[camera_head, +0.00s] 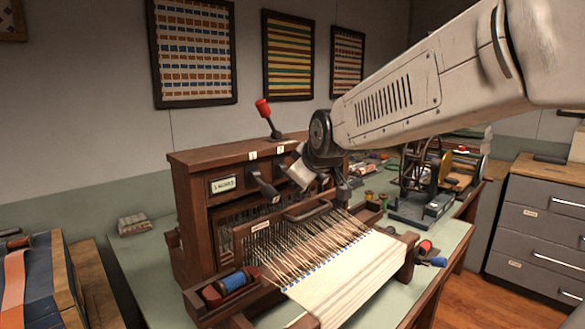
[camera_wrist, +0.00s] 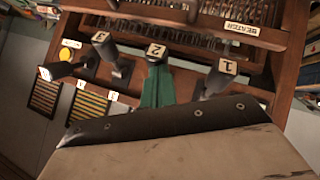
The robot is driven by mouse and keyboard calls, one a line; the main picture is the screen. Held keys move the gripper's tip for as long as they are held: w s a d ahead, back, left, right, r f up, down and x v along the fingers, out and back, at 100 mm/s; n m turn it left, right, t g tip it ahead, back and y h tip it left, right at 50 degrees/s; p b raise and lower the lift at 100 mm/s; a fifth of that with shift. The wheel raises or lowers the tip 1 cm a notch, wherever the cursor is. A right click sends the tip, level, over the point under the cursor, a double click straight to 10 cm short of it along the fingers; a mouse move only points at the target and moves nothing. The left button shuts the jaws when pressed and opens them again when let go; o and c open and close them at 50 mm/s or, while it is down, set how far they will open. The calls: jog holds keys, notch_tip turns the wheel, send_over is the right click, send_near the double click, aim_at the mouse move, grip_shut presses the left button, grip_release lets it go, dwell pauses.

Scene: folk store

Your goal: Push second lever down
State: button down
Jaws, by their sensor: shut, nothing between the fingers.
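The loom's wooden frame (camera_head: 190,205) stands on the table in the head view. One lever with a red knob (camera_head: 263,108) points up from its top. A dark lever (camera_head: 264,187) slants down and forward at its front. In the wrist view, number tags mark the levers: the second lever (camera_wrist: 156,54) with a green part in the middle, lever 1 (camera_wrist: 222,72) to its right and lever 3 (camera_wrist: 105,45) to its left. My gripper (camera_head: 322,183) is shut and empty, close in front of the lever row. Its fingertips are partly hidden, and I cannot tell whether it touches a lever.
Stretched threads and pale cloth (camera_head: 350,275) lie below my arm. A blue spool (camera_head: 232,282) sits at the loom's front left. A small machine (camera_head: 425,185) and several thread spools stand to the right. Grey drawers (camera_head: 535,220) are at the far right.

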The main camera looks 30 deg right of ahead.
jog(key=shift+f, duration=0.8)
jog(key=shift+s+f, duration=0.1)
jog(key=shift+f, duration=0.15)
jog(key=s+f+v, duration=0.1)
jog(key=f+v, duration=0.1)
jog(key=v, duration=1.1)
jog(key=shift+s+a+f, duration=0.2)
jog(key=shift+s, duration=0.2)
jog(key=s+a+f+m+g+y, duration=0.1)
jog(key=s+a+f+m+g, duration=0.1)
jog(key=s+f, duration=0.4)
jog(key=s+a+f+m+g+y, duration=0.1)
jog(key=s+a+f+g, duration=0.4)
jog(key=s, duration=0.6)
notch_tip(320, 180, down, 2)
jog(key=shift+a+f+m+g, duration=0.2)
jog(key=shift+m+g, duration=0.6)
jog(key=shift+g, duration=0.2)
